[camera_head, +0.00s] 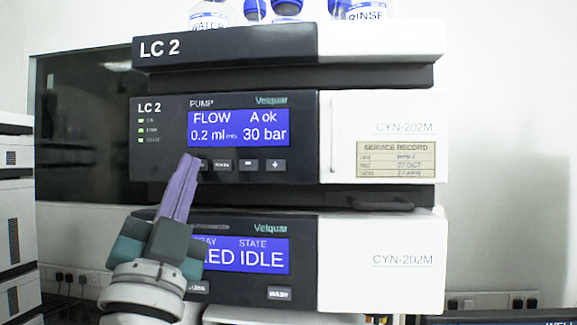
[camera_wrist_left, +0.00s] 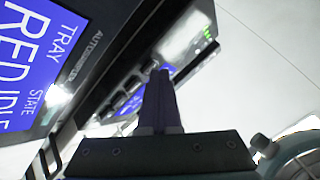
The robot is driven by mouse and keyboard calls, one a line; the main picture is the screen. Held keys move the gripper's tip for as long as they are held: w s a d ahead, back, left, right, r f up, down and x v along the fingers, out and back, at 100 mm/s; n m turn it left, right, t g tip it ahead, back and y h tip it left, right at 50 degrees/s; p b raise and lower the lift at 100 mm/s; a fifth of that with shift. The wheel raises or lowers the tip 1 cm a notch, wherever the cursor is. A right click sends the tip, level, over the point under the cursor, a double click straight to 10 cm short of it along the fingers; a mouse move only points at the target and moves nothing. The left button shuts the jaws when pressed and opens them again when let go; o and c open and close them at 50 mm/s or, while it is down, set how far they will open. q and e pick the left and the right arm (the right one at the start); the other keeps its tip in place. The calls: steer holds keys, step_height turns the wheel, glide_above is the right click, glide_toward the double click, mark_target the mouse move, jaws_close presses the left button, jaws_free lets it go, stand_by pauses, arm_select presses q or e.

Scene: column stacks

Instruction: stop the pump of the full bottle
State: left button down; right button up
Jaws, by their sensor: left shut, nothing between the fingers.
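The LC 2 pump module (camera_head: 160,165) is in the middle of the head view. Its blue display (camera_head: 238,128) reads FLOW 0.2 ml, A ok, 30 bar. Below it is a row of dark buttons, with the minus button (camera_head: 248,165) and plus button (camera_head: 275,165) at the right. My left gripper (camera_head: 188,157) is shut and empty, its purple fingertips at the leftmost button and partly covering it; I cannot tell whether they touch. In the left wrist view the shut fingers (camera_wrist_left: 160,75) point toward the button row. The WATER bottle (camera_head: 209,20) and RINSE bottle (camera_head: 366,14) stand on top, cut off by the frame; their levels are hidden.
The autosampler module (camera_head: 300,292) below shows IDLE on its display (camera_head: 262,258), partly covered by my left gripper. A dark handle (camera_head: 382,203) sticks out between the modules at the right. A service record label (camera_head: 395,159) is on the pump's white panel. Another stack (camera_head: 15,210) stands at the far left.

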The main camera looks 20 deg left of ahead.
stand_by(0.5)
arm_select(q)
steer(key=shift+s+r+p, duration=0.1)
steer(key=shift+s+p, duration=0.15)
steer(key=shift+p, duration=0.05)
steer(key=shift+s+d, duration=0.2)
steer(key=shift+s, duration=0.3)
steer(key=s+p, duration=0.1)
steer(key=s, duration=0.1)
steer(key=s+d+p, duration=0.1)
steer(key=s+p, duration=0.1)
steer(key=s, duration=0.1)
steer(key=shift+d, duration=0.1)
steer(key=shift+w, duration=0.15)
stand_by(0.4)
